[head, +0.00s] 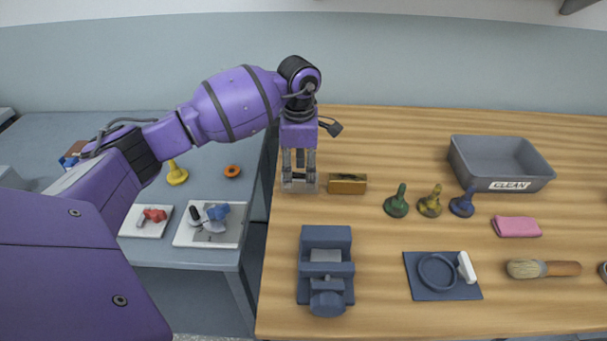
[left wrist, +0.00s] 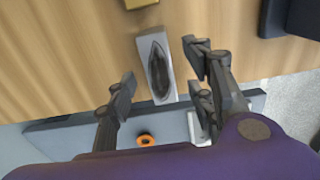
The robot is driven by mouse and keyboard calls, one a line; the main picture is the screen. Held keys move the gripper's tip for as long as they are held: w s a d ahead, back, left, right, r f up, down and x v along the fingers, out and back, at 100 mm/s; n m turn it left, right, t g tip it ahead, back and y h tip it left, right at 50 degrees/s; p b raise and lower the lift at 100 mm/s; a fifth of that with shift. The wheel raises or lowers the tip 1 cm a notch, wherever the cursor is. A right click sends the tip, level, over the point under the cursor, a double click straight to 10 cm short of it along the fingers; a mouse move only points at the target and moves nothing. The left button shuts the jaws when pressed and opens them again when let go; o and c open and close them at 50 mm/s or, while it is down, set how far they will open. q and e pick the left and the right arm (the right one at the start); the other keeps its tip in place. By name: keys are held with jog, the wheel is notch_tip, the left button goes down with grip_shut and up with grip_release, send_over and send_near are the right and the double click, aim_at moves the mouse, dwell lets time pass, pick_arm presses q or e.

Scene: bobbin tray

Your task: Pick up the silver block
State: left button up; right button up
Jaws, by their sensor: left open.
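The silver block (left wrist: 158,68) shows in the left wrist view as a pale grey bar with a dark oval hollow in its top. It lies on the wooden table near its left edge. My left gripper (head: 299,184) points down over it and is open. In the left wrist view the fingers (left wrist: 161,84) are spread on either side of the block's near part, with gaps showing. In the head view the gripper mostly hides the block. I cannot tell the exact fingertip height. My right gripper is not in view.
A brass block (head: 347,184) lies just right of the gripper, and a blue-grey vise (head: 326,272) stands nearer the front. Green (head: 397,203), yellow (head: 430,203) and blue (head: 463,203) knobbed pieces and a grey bin (head: 500,168) are farther right. The lower side table (head: 205,258) is at left.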

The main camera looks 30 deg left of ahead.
pick_arm(q)
jog(key=shift+f, duration=0.6)
grip_shut()
jog(key=shift+r, duration=0.1)
